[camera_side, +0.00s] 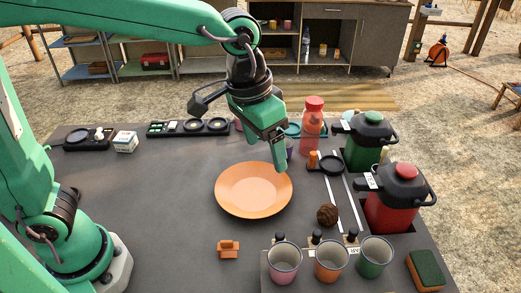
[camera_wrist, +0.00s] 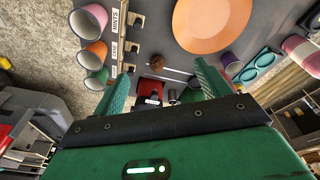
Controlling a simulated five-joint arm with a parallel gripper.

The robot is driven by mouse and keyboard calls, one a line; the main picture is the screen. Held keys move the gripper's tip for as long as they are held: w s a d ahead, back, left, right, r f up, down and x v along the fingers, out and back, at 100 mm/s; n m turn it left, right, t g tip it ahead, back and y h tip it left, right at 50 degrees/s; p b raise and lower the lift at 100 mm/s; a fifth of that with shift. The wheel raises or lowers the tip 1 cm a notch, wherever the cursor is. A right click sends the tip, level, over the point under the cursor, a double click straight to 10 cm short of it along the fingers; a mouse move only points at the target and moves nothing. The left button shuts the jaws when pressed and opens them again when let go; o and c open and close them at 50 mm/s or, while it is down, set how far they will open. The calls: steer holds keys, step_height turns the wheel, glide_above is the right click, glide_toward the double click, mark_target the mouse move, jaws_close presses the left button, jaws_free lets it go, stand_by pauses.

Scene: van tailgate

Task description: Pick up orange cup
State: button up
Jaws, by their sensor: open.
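The orange cup (camera_side: 331,262) stands upright, mouth up, in the middle of a front row of three cups, with a pink cup (camera_side: 285,262) to its left and a green cup (camera_side: 374,258) to its right. In the wrist view the orange cup (camera_wrist: 93,54) is at the upper left, outside the jaws. My gripper (camera_side: 279,160) points down above the far edge of the orange plate (camera_side: 253,205), well behind the cups. In the wrist view its jaws (camera_wrist: 161,72) are spread apart with nothing held between them.
A red jug (camera_side: 395,200) and a green jug (camera_side: 368,143) stand on the right. A coral bottle (camera_side: 312,125) is behind my gripper. A brown ball (camera_side: 327,214), an orange block (camera_side: 228,249) and a sponge (camera_side: 426,271) lie nearby. The table left of the plate is mostly clear.

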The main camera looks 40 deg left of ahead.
steer(key=d+f+m, duration=0.1)
steer(key=d+f, duration=0.2)
steer(key=d, duration=0.5)
steer(key=m+g+y, duration=0.1)
steer(key=g, duration=0.1)
glide_toward(331, 259)
steer(key=s+r, duration=0.1)
steer(key=s, duration=0.1)
steer(key=shift+s+d+r, duration=0.15)
steer(key=shift+s+d, duration=0.1)
steer(key=shift+d, duration=0.1)
steer(key=shift+f, duration=1.35)
steer(key=shift+f, duration=0.1)
steer(key=shift+w+f, duration=0.1)
steer(key=shift+f, duration=2.35)
steer(key=shift+c, duration=0.5)
steer(key=c, duration=1)
